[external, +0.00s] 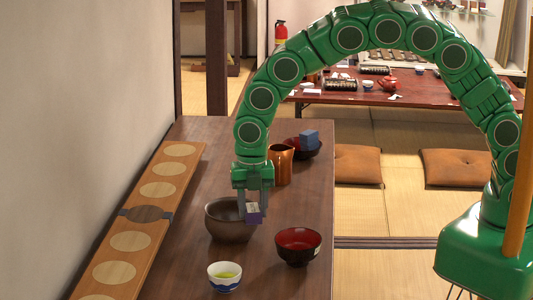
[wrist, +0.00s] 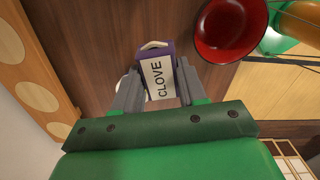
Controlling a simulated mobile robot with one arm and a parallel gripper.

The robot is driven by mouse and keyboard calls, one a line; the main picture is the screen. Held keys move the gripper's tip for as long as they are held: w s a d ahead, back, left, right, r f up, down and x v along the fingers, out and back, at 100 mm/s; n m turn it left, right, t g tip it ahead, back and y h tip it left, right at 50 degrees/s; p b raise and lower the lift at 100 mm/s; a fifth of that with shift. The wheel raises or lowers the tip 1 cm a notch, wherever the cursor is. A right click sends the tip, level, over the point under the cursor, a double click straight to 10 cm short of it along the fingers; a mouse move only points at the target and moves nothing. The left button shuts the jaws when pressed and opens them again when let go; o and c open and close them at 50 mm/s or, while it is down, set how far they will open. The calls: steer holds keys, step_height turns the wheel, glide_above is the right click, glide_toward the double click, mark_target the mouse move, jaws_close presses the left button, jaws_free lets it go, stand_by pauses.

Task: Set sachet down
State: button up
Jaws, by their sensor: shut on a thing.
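The sachet (external: 253,214) is a small purple and white packet. In the wrist view the sachet (wrist: 157,76) shows a white face labelled CLOVE. My gripper (external: 254,207) is shut on it, with one grey finger on each side in the wrist view (wrist: 157,88). In the external view the sachet overlaps the right side of a brown bowl (external: 222,228). I cannot tell its exact height above the dark wooden table (external: 190,270).
A red-lined black bowl (external: 298,243) stands to the right and a tea cup (external: 225,277) in front. A copper pitcher (external: 280,166) and a dark bowl with a blue block (external: 309,140) stand behind. A long wooden board (external: 131,241) runs along the left.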

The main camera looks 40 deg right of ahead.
steer(key=s+d, duration=0.1)
steer(key=d, duration=1.5)
steer(key=s+d+n, duration=0.2)
steer(key=s+d, duration=0.7)
steer(key=d, duration=0.2)
steer(key=w+a+f, duration=0.2)
steer(key=w+f, duration=0.1)
steer(key=w+a+f, duration=0.2)
steer(key=w+f, duration=0.1)
steer(key=w, duration=0.1)
steer(key=w+a+f, duration=0.3)
steer(key=w, duration=0.1)
steer(key=shift+a, duration=0.1)
steer(key=shift+w+a+f, duration=0.2)
steer(key=shift+w+f, duration=0.1)
steer(key=shift+f, duration=1.65)
steer(key=shift+f, duration=0.15)
steer(key=o, duration=1)
